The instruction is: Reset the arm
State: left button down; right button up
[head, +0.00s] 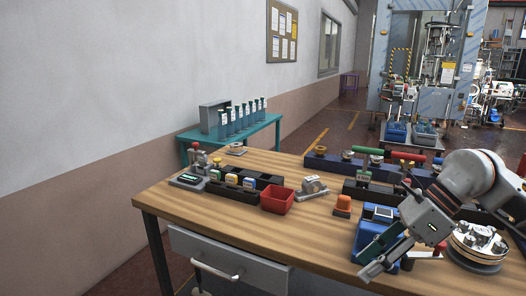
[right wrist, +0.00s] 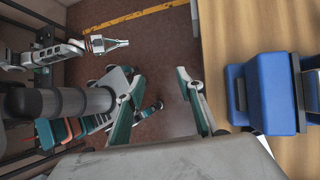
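My right arm comes in from the right in the head view, with its gripper (head: 384,262) over the table's front right edge, in front of a blue device (head: 375,232). In the right wrist view the right gripper (right wrist: 159,78) has its two fingers apart with only floor between them; it is open and empty. The blue device (right wrist: 268,97) is to the right of the fingers there, apart from them. My left gripper is out of the head view. What looks like my left gripper (right wrist: 112,44) shows small at the upper left of the right wrist view; its opening is unclear.
The wooden table (head: 240,215) holds a red bin (head: 277,200), a black rack (head: 232,189), an orange block (head: 343,204) and a round metal fixture (head: 478,246) beside my right arm. The table's front middle is clear. A teal bench (head: 190,142) stands behind.

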jog(key=s+a+m+t+y, duration=0.1)
jog(key=s+a+m+y, duration=0.1)
jog(key=a+m+y, duration=0.5)
jog(key=s+a+m+y, duration=0.25)
jog(key=a+y, duration=0.25)
jog(key=a, duration=0.5)
jog(key=w+d+f+m+t+h, duration=0.2)
jog(key=d+f+m+t+h, duration=0.15)
jog(key=f+m+t, duration=0.55)
jog(key=w+d+f+m+t+h, duration=0.2)
jog(key=d+f+m+t+h, duration=0.3)
jog(key=m, duration=0.8)
jog(key=s+d+f+m+g+h, duration=0.2)
jog(key=s+f+m, duration=0.5)
jog(key=f, duration=0.6)
jog(key=s+d+f+m+g+h, duration=0.3)
jog(key=s+f+m+h, duration=0.3)
jog(key=s+f, duration=0.4)
notch_tip(320, 180, down, 3)
jog(key=shift+d+r+m, duration=0.1)
jog(key=shift+d+m, duration=0.35)
jog(key=shift+d, duration=0.45)
